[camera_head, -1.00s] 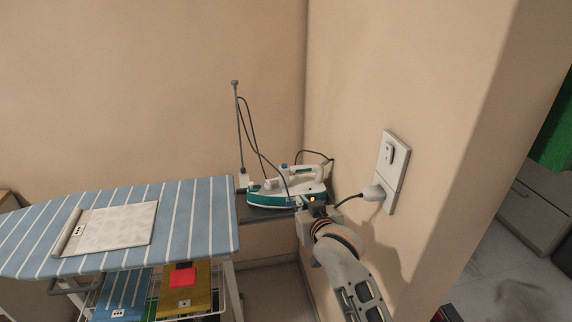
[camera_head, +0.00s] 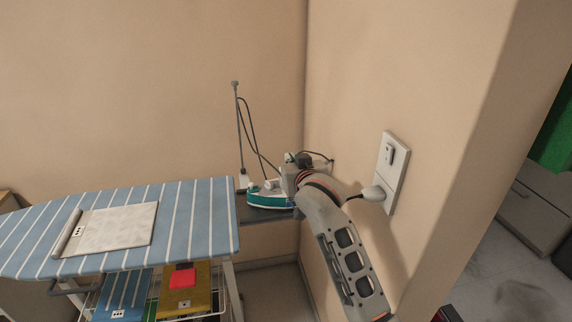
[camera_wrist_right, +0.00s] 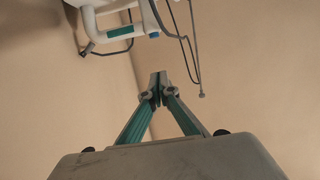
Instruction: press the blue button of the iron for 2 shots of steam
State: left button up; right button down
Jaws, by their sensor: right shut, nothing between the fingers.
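The white and teal iron (camera_head: 266,193) stands on the grey shelf at the end of the ironing board. My right arm covers the rear of the iron, and I cannot make out the blue button in the head view. My right gripper (camera_head: 291,158) is over the iron's handle area, shut and empty. In the right wrist view the gripper's fingertips (camera_wrist_right: 158,86) are together, and part of the iron (camera_wrist_right: 100,20) shows at the top left. Whether the fingertips touch the iron I cannot tell. My left gripper is out of view.
The striped blue ironing board (camera_head: 190,220) carries a folded pale cloth (camera_head: 115,226). A thin cord pole (camera_head: 239,130) stands behind the iron. A wall outlet (camera_head: 393,165) with a plug (camera_head: 373,193) is close to my right arm. Folded clothes (camera_head: 185,290) lie on the rack below.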

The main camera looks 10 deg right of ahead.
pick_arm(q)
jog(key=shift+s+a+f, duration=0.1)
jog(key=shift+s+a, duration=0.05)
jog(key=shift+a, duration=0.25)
pick_arm(e)
jog(key=w+f, duration=0.5)
jog(key=w, duration=0.1)
jog(key=shift+w+a+f, duration=0.2)
jog(key=shift+w+f, duration=0.1)
